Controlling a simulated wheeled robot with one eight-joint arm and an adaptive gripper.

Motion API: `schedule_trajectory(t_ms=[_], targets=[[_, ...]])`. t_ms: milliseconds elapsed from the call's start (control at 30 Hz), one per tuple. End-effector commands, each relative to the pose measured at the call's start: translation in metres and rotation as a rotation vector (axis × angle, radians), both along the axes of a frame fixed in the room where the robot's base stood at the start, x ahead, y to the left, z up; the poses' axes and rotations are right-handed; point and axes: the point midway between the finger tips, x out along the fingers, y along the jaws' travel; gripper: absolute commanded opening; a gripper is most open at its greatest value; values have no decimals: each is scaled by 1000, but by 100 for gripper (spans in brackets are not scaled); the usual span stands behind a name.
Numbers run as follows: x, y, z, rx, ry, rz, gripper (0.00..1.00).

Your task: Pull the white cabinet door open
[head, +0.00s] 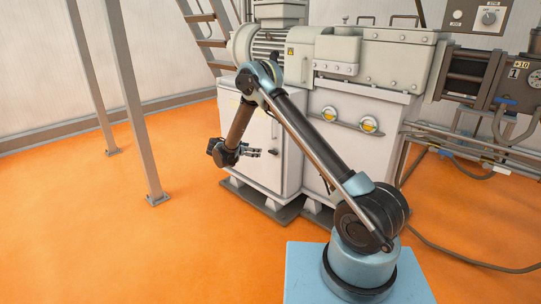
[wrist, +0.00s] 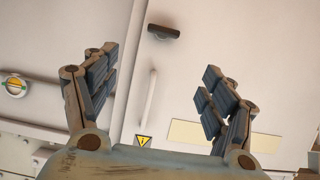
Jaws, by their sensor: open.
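The white cabinet door (head: 262,178) is on the pale cabinet below the motor, and it looks shut. It fills much of the wrist view (wrist: 215,40), which shows the cabinet upside down. A slim pale upright handle (wrist: 149,95) is on the door near its edge seam, with a small dark latch (wrist: 163,32) farther along. My gripper (head: 258,152) is in front of the door. In the wrist view my gripper (wrist: 162,80) has its fingers wide apart and empty, with the handle showing between them. No contact with the handle is visible.
A grey motor and gearbox (head: 388,58) sit on top of the cabinet. Round gauges (head: 368,124) are on the face to the right. Metal posts (head: 138,110) stand at left. The orange floor (head: 95,225) is clear at left and front.

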Motion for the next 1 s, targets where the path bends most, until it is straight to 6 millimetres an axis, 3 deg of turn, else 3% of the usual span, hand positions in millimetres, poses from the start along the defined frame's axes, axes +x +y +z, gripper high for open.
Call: schedule_trajectory(t_ms=[100, 267, 1000], targets=[[0, 6, -7, 2, -14, 1, 77], [9, -1, -13, 2, -18, -1, 77], [100, -73, -61, 3, -17, 0, 77]])
